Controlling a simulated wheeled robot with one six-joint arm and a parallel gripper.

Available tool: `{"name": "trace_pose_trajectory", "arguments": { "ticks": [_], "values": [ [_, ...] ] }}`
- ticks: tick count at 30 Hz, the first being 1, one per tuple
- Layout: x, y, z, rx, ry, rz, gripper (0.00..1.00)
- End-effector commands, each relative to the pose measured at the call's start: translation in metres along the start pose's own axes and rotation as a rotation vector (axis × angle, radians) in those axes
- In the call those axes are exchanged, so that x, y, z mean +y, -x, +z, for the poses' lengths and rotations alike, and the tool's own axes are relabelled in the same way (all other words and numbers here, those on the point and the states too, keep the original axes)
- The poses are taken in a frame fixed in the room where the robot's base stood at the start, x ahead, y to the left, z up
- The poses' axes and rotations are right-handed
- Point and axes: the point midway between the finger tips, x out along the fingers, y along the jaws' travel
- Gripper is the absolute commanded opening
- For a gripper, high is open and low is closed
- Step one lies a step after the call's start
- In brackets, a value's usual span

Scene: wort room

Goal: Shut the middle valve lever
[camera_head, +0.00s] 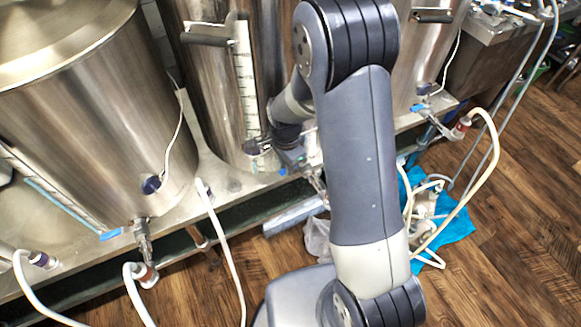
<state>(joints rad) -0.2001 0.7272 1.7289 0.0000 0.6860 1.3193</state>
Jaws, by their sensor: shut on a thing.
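The middle kettle (208,95) is a tall steel vessel with a sight scale. Its valve (316,182) sits low on its front right side, partly hidden by my arm. A small bit of the blue middle valve lever (283,172) shows just below my gripper (288,158). My gripper is small and dark in this view, at the valve. It is shut on the lever, though the fingertips are hard to make out. The lever's exact angle is mostly hidden.
The left kettle (85,115) has a valve with a blue lever (110,234). The right kettle has a blue lever (417,107) too. White hoses (222,240) hang in front. A pump lies on a blue cloth (457,226) on the wooden floor.

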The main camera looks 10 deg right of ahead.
Motion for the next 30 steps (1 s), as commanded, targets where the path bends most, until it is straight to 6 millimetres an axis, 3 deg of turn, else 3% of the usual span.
{"name": "trace_pose_trajectory", "arguments": {
  "ticks": [10, 26, 27, 30],
  "values": [
    [-0.0095, 0.0003, -0.0005, 0.000, -0.133, -0.001, 0.00],
    [-0.0114, 0.0005, -0.0010, -0.001, -0.157, -0.004, 0.00],
    [-0.0114, 0.0005, -0.0010, -0.001, -0.157, -0.004, 0.19],
    [-0.0112, 0.0005, -0.0010, 0.000, -0.156, -0.003, 0.27]
  ]
}}
